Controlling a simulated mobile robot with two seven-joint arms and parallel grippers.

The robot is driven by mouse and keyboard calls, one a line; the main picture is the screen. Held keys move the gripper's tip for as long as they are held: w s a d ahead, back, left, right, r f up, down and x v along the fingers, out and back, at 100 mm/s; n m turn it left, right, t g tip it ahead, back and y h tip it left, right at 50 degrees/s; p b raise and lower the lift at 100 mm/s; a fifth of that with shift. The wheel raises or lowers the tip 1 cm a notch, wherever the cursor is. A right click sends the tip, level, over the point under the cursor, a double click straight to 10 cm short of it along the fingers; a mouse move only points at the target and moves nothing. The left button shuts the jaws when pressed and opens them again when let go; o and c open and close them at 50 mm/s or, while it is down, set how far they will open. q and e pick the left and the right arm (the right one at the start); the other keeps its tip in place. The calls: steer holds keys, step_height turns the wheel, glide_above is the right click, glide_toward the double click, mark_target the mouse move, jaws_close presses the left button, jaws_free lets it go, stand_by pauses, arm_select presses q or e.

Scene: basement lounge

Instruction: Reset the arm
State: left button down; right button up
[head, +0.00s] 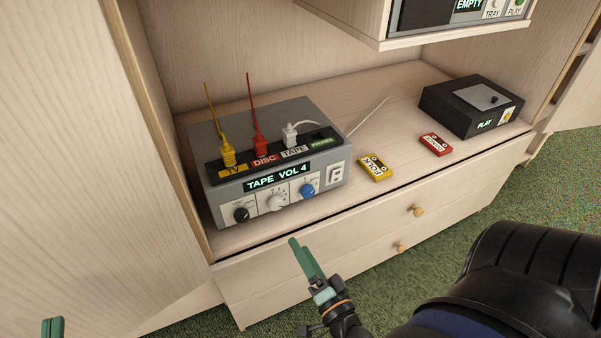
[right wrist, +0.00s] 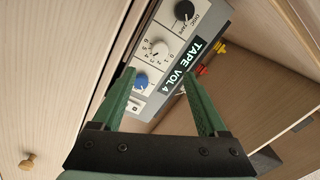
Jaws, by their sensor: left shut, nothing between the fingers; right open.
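My right gripper (head: 300,246) has green fingers and hangs in front of the cabinet's upper drawer, below and in front of the grey amplifier (head: 268,186). In the right wrist view my right gripper (right wrist: 158,72) is open and empty, its fingers spread before the amplifier's panel (right wrist: 176,40) with black, white and blue knobs and the "TAPE VOL 4" display. No contact between the fingers and the panel is clear. My left gripper (head: 53,327) shows only as green fingertips at the bottom left corner of the head view. It is shut and empty, apart from the furniture.
A yellow cassette (head: 375,168) and a red cassette (head: 436,144) lie on the shelf (head: 372,113). A black tape player (head: 472,105) stands at the right. Yellow, red and white plugs sit in the amplifier's top. Drawer knobs (head: 418,210) stick out. Green carpet lies in front.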

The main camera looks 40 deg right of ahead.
stand_by(0.3)
steer(key=w+a+r+n+y+p, duration=0.1)
steer(key=a+r+n+y, duration=0.45)
steer(key=r+n, duration=0.4)
steer(key=w+a+r+n+y+p, duration=0.1)
steer(key=a+r+n+y, duration=0.3)
steer(key=a+r+n, duration=0.45)
arm_select(q)
steer(key=s+a+f+n+g+y+p, duration=0.2)
steer(key=s+f+g+p, duration=0.4)
steer(key=p, duration=1.5)
steer(key=s+n+g+y, duration=0.1)
steer(key=s+g, duration=0.2)
steer(key=shift+s+a+n+y, duration=0.15)
steer(key=shift+a+n+y, duration=0.1)
steer(key=shift+n+y, duration=0.05)
arm_select(e)
steer(key=s+d+f+m+g+h, duration=0.1)
steer(key=s+d+f+g+h, duration=0.2)
steer(key=s+f+g, duration=0.3)
steer(key=s+d+g, duration=0.1)
steer(key=s+g, duration=0.1)
steer(key=s, duration=0.1)
steer(key=shift+g, duration=0.4)
